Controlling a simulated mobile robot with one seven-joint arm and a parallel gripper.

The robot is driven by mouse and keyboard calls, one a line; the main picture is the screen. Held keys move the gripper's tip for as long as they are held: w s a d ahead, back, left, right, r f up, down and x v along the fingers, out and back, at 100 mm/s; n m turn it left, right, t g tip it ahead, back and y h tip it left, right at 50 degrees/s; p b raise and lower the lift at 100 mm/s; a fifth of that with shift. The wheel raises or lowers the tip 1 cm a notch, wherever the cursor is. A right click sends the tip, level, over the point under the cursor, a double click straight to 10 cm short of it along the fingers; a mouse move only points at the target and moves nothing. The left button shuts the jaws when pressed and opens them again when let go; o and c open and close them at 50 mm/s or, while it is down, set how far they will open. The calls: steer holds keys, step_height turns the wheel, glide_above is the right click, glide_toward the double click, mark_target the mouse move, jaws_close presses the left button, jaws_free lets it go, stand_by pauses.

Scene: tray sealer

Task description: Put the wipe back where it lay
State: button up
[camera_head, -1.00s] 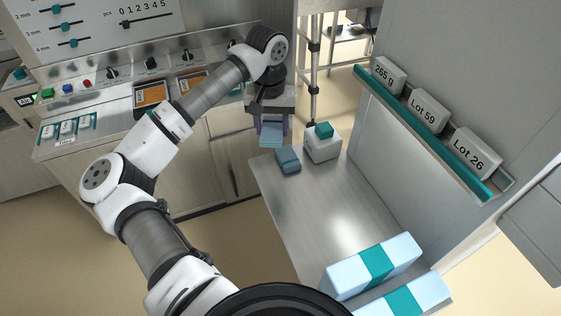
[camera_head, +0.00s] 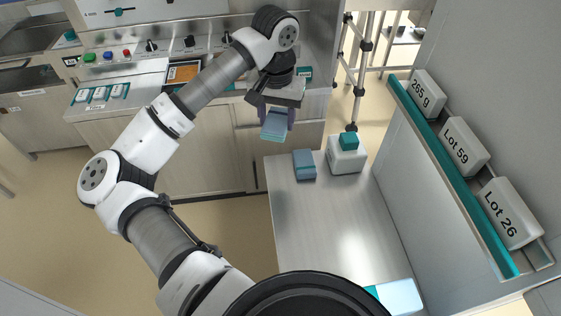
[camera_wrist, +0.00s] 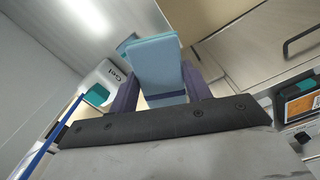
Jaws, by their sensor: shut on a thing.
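The wipe (camera_head: 273,125), a light blue folded pad, is held between the purple fingers of my gripper (camera_head: 277,117). In the wrist view the wipe (camera_wrist: 155,62) fills the space between the fingers and sticks out past them. My gripper is above the far end of the steel table (camera_head: 325,225), a little beyond its far left corner. A darker blue block (camera_head: 304,165) lies on the table below and to the right of the wipe, apart from it in the head view.
A white bottle (camera_head: 346,157) with a teal cap stands right of the blue block. A wall shelf with a teal edge (camera_head: 455,185) holds labelled white blocks on the right. A white and teal pack (camera_head: 400,296) lies at the near end. The table's middle is clear.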

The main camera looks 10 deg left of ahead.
mark_target(277, 130)
step_height(277, 130, down, 16)
steer(key=p, duration=0.3)
steer(key=shift+r, duration=0.25)
steer(key=shift+f, duration=0.35)
steer(key=shift+f+b, duration=0.2)
steer(key=shift+b, duration=0.1)
steer(key=o, duration=0.6)
steer(key=shift+r, duration=0.15)
steer(key=shift+r+p, duration=0.15)
steer(key=shift+p, duration=0.25)
step_height(277, 130, up, 12)
steer(key=b, duration=0.3)
